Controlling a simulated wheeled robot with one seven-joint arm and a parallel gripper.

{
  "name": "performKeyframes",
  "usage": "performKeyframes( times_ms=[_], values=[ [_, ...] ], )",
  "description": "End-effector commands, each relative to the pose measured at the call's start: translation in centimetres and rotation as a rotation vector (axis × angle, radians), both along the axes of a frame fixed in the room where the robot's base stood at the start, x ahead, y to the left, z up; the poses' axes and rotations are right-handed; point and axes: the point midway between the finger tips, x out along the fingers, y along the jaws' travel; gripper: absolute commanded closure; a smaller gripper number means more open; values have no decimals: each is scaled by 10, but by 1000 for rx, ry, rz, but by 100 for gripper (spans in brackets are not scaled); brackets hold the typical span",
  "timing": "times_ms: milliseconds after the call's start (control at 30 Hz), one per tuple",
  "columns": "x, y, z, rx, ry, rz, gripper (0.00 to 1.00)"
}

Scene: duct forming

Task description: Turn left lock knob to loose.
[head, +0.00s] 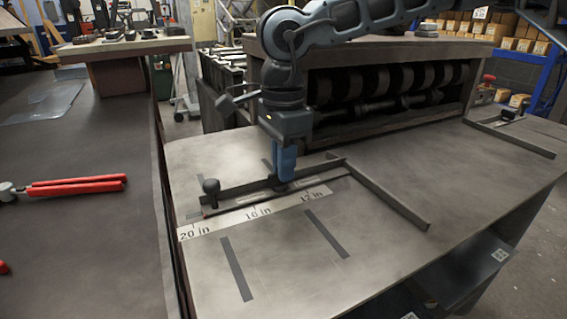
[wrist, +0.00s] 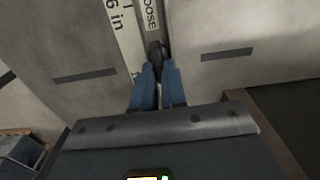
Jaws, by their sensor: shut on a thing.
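My gripper (head: 284,172) points down at the dark rail of the near left gauge in the head view. In the wrist view, my gripper (wrist: 159,72) has its two blue fingers shut on a dark lock knob (wrist: 156,49). The knob sits on the dark rail, just beside a white label (wrist: 150,14) whose visible letters read "OOSE". I cannot tell from these views how far the knob is turned.
A white inch scale (head: 258,211) lies along the rail. A dark bar (head: 385,194) runs from the rail toward the front right. Another gauge (head: 510,136) is at the far right. The front table area is clear.

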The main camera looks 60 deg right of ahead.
Motion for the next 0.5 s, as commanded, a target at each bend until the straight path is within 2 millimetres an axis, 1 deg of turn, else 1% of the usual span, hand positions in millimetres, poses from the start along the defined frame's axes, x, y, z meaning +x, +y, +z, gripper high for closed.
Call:
performKeyframes(
  times_ms=[67, 100, 333, 500],
  values=[
    [-1, 0, -1, 0, 4, 2, 100],
    [-1, 0, -1, 0, 4, 2, 85],
    [0, 0, -1, 0, 1, 1, 63],
    [0, 0, 0, 0, 1, 0, 63]
  ],
)
